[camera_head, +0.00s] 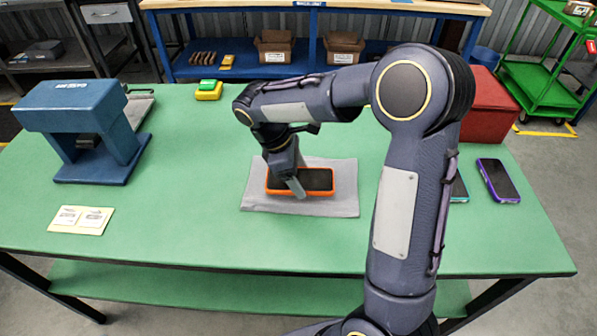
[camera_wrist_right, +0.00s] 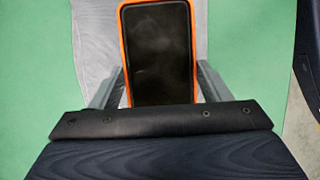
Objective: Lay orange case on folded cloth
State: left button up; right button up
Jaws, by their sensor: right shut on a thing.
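The orange case (camera_head: 318,181), with a dark face like a phone screen, is over the grey folded cloth (camera_head: 262,205) in the middle of the green table. My right gripper (camera_head: 296,187) comes down from above and is shut on the case near its left part. In the right wrist view the case (camera_wrist_right: 160,50) stands between the two grey fingers (camera_wrist_right: 160,90), with the cloth (camera_wrist_right: 91,40) behind it. The case looks nearly flat; I cannot tell whether it touches the cloth fully. My left gripper is not in view.
A blue press-like machine (camera_head: 75,115) stands at the left, with a yellow card (camera_head: 80,220) in front. Green and yellow blocks (camera_head: 208,90) lie at the back. A purple-edged phone (camera_head: 498,180) and a red box (camera_head: 488,110) are at the right.

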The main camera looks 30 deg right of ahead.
jog(key=shift+f, duration=0.3)
jog(key=o, duration=1.1)
jog(key=shift+r, duration=0.15)
jog(key=shift+r, duration=0.35)
jog(key=p+v, duration=0.2)
jog(key=v, duration=1)
jog(key=s+d+m+t+y, duration=0.25)
jog(key=s+m+y, duration=0.2)
jog(key=s, duration=0.55)
jog(key=s+a+f+m+t+y, duration=0.1)
jog(key=s+m, duration=0.2)
jog(key=s, duration=0.1)
jog(key=s+a+f+m+t+y, duration=0.1)
jog(key=s+f+m+t, duration=0.1)
jog(key=s+m, duration=0.1)
jog(key=s+a+f+m+t+y, duration=0.1)
jog(key=s+m+t, duration=0.1)
jog(key=s, duration=0.3)
jog(key=shift+a+f+m+t, duration=0.25)
jog(key=shift+a+m, duration=0.05)
jog(key=shift+m, duration=0.25)
